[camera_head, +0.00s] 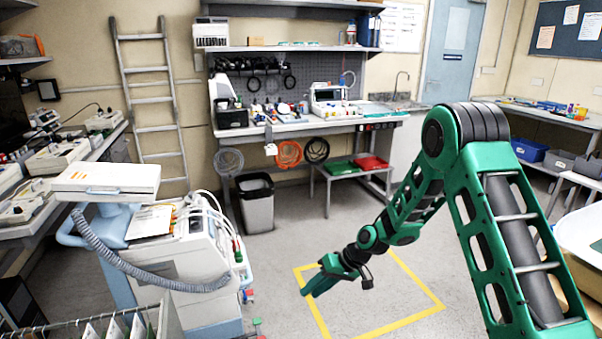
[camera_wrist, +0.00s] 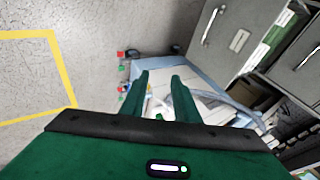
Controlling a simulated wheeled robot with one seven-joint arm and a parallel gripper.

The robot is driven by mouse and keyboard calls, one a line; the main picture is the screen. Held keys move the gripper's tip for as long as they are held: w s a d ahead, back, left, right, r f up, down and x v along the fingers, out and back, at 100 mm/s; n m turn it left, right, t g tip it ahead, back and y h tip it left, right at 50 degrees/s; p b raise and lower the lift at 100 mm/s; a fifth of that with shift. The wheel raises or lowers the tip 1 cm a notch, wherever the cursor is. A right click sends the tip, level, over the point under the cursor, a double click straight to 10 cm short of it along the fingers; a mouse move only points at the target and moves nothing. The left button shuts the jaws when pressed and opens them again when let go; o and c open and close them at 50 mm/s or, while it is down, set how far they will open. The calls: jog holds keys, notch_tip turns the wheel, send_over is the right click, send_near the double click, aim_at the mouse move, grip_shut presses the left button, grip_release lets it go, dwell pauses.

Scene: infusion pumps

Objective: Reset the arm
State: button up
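My green arm reaches in from the right of the head view and bends down toward the middle. My gripper (camera_head: 316,284) hangs over the floor near the left edge of a yellow floor marking (camera_head: 411,320). In the wrist view my gripper (camera_wrist: 159,84) shows two green fingers with a clear gap between them. Nothing is held between the fingers. Beyond them the wrist view shows part of a white and blue cart (camera_wrist: 203,78).
The white medical cart (camera_head: 185,262) with hoses stands left of my gripper. A workbench (camera_head: 300,127), a bin (camera_head: 257,204) and a ladder (camera_head: 153,98) are at the back. Grey drawers (camera_wrist: 232,38) show in the wrist view. The floor around the yellow marking is clear.

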jog(key=s+d+r+m+h, duration=0.25)
jog(key=s+d+r, duration=0.25)
jog(key=d+r, duration=0.55)
jog(key=s+d+r+m+h, duration=0.1)
jog(key=s+d+r+h, duration=0.35)
jog(key=d, duration=0.95)
jog(key=s+d+r+m, duration=0.2)
jog(key=s+d+r, duration=0.1)
jog(key=s, duration=0.6)
jog(key=s+d+r+m, duration=0.2)
jog(key=s+d+r, duration=0.2)
jog(key=s, duration=0.6)
jog(key=s+d+r+m+g, duration=0.1)
jog(key=s+d, duration=0.4)
jog(key=s, duration=0.5)
notch_tip(320, 180, up, 2)
jog(key=shift+d+r+m, duration=0.15)
jog(key=shift+r+m, duration=0.1)
jog(key=shift+m, duration=0.6)
jog(key=shift+w+f+h, duration=0.25)
jog(key=shift+w+h, duration=0.05)
jog(key=shift+w, duration=0.3)
